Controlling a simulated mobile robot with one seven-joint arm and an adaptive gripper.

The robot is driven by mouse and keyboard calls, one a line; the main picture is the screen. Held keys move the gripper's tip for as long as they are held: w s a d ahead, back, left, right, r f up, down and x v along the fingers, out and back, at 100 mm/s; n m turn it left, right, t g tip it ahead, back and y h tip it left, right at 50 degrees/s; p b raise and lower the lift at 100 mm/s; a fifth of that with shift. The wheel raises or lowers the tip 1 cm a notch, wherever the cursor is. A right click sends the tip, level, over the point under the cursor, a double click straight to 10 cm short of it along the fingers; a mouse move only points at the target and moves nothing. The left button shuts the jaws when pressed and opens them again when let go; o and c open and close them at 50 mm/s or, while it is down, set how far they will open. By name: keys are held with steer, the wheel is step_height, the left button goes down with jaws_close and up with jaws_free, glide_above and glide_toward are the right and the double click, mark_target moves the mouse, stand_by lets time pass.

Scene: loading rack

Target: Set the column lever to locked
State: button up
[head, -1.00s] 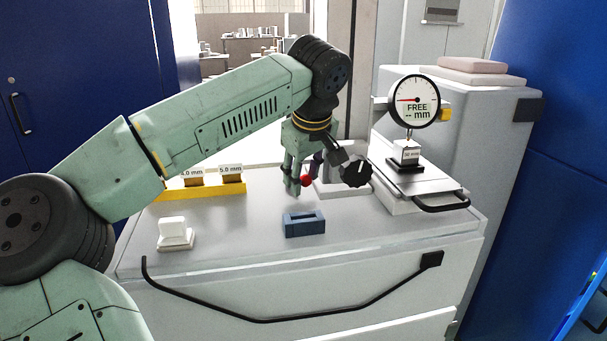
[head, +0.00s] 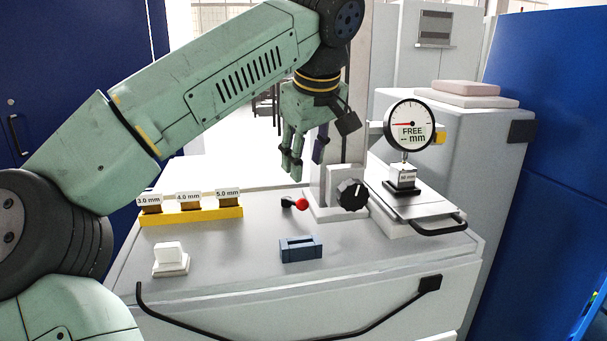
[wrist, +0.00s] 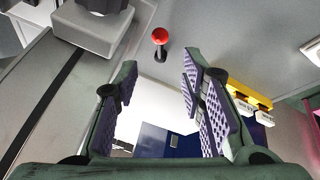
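The column lever is a short black stem with a red ball end (head: 302,203), low beside the left foot of the light column (head: 334,185). In the wrist view the red ball (wrist: 160,36) and stem show beyond the fingertips. My gripper (head: 292,172) hangs above the lever, pointing down and apart from it. In the wrist view its purple-padded fingers (wrist: 155,78) are spread with nothing between them. The round gauge (head: 410,126) reads FREE and "-- mm". A black knob (head: 352,196) sits on the column's front.
A yellow rack (head: 192,217) with blocks labelled 3.0, 4.0 and 5.0 mm stands at left. A white block (head: 170,258) and a blue slotted block (head: 300,248) lie in front. A labelled block (head: 403,178) stands under the gauge.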

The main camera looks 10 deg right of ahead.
mark_target(295, 204)
steer(key=shift+s+r, duration=0.15)
steer(key=shift+r, duration=0.15)
steer(key=shift+c, duration=0.4)
